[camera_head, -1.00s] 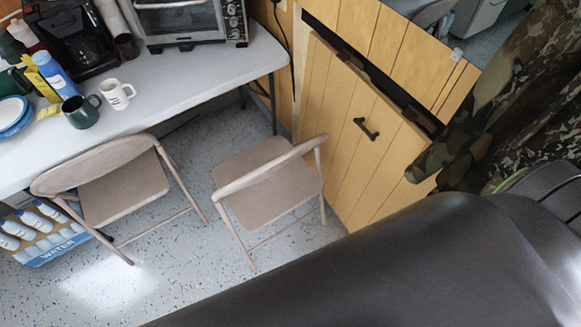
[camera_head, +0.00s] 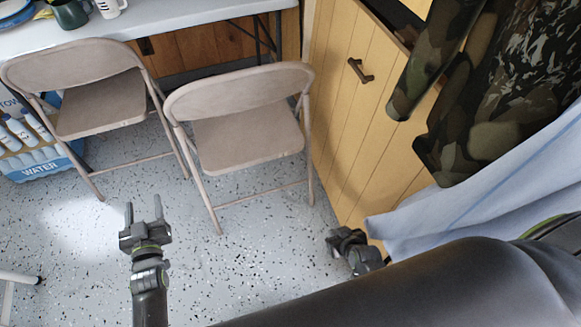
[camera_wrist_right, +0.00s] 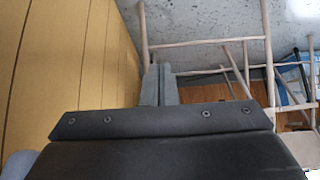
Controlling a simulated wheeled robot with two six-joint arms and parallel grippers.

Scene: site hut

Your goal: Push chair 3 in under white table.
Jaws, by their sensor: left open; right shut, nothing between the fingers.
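Two beige folding chairs stand before the white table (camera_head: 205,13), backs towards me; no label shows which is chair 3. The right chair (camera_head: 245,140) stands clear of the table's front edge, beside the wooden cabinet. The left chair (camera_head: 100,103) is closer to the table edge. My left gripper (camera_head: 144,207) is open and empty, low in front of the chairs, left of the right chair's legs. My right gripper (camera_head: 335,238) is shut and empty, right of that chair near the cabinet base. Its closed fingers (camera_wrist_right: 159,82) show in the right wrist view, with chair legs beyond.
The wooden cabinet (camera_head: 350,130) bounds the right side. Camouflage clothing (camera_head: 480,110) and a pale blue cloth (camera_head: 480,190) hang at the right. A water bottle pack (camera_head: 35,150) sits under the table at left. The speckled floor (camera_head: 240,265) before the chairs is clear.

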